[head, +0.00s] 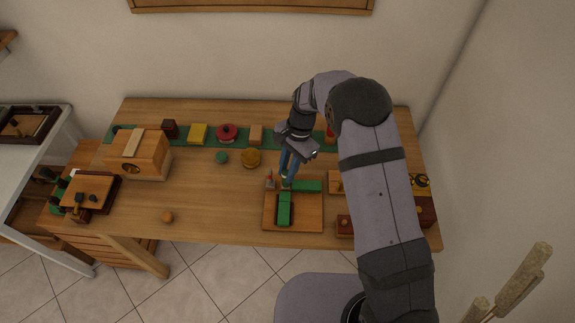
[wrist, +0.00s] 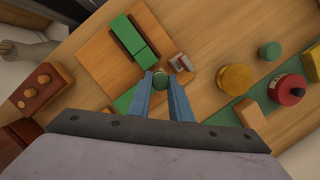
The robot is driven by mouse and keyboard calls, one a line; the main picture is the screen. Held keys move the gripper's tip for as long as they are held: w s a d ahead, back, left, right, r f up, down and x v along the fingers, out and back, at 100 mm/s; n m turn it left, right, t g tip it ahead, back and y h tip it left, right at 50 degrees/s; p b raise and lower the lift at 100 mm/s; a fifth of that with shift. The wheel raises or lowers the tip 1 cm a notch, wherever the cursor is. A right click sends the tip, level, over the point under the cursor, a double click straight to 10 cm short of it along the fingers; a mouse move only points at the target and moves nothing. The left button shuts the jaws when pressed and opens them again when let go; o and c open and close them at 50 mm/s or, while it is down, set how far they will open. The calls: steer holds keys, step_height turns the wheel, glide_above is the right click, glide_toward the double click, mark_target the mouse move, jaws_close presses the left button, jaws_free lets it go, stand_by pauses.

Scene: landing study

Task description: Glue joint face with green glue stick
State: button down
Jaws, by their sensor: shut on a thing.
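My gripper (head: 287,178) points down with its blue fingers over the back edge of the wooden board (head: 310,215). In the wrist view the fingers (wrist: 162,84) are shut on a round green-topped glue stick (wrist: 160,79). Its lower end is hidden, so I cannot tell whether it touches anything. One green joint piece (head: 284,208) lies on the board, nearer the front. A second green piece (head: 307,186) lies along the board's back edge, beside the fingers. Both pieces also show in the wrist view, at the top (wrist: 134,38) and left of the fingers (wrist: 124,99).
A small red and grey object (head: 270,182) stands close left of the fingers. A green cylinder (head: 221,157), a yellow round container (head: 251,158) and a red round container (head: 226,132) stand behind left. A wooden box (head: 138,155) stands far left. The table's front middle is mostly clear.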

steer(key=shift+s, duration=0.55)
steer(key=shift+w, duration=1.35)
steer(key=shift+r, duration=0.15)
step_height(320, 180, up, 7)
steer(key=p, duration=0.5)
